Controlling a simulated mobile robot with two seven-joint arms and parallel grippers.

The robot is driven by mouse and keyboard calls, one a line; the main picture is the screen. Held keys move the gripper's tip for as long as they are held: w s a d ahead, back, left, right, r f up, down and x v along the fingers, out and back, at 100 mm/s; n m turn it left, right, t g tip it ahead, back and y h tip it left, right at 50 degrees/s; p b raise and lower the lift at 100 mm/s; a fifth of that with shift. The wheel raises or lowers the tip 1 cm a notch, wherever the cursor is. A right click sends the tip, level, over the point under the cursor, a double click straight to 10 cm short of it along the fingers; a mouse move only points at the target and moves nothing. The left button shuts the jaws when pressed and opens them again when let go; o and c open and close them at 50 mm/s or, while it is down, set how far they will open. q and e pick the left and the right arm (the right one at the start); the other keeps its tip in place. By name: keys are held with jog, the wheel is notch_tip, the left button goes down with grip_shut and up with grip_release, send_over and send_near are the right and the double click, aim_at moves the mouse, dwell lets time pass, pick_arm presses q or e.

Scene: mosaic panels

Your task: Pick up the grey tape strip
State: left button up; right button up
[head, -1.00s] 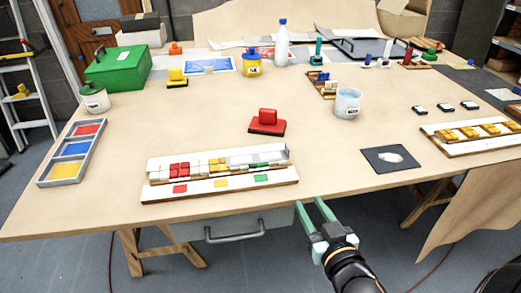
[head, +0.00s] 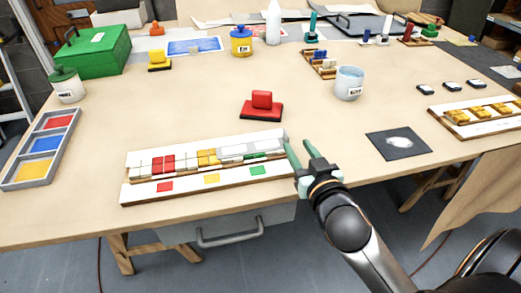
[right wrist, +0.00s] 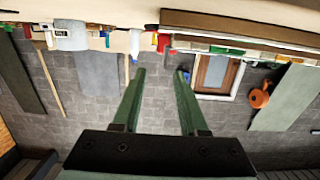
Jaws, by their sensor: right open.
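The mosaic panel (head: 125,193) lies near the table's front edge, with a row of white, red, yellow and green tiles. A pale grey strip (head: 238,149), which looks like the grey tape strip, lies along the right part of that row. Its exact ends are hard to make out. My right gripper (head: 299,145) is open beside the panel's right end, its fingers apart from the strip. In the right wrist view, the same gripper (right wrist: 159,73) shows two green fingers spread with nothing between them. My left gripper is not in view.
A red block on a dark base (head: 262,105) stands behind the panel. A dark mat with a white patch (head: 398,143) lies to the right. A white cup (head: 349,84) stands farther back. A drawer handle (head: 230,238) sits below the table edge.

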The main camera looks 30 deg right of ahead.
aim_at(288, 136)
jog(key=shift+a+x, duration=0.2)
jog(key=shift+x, duration=1.5)
jog(key=shift+a+x, duration=0.2)
jog(key=shift+x, duration=1.45)
jog(key=shift+w+r, duration=0.15)
jog(key=shift+r, duration=0.05)
grip_shut()
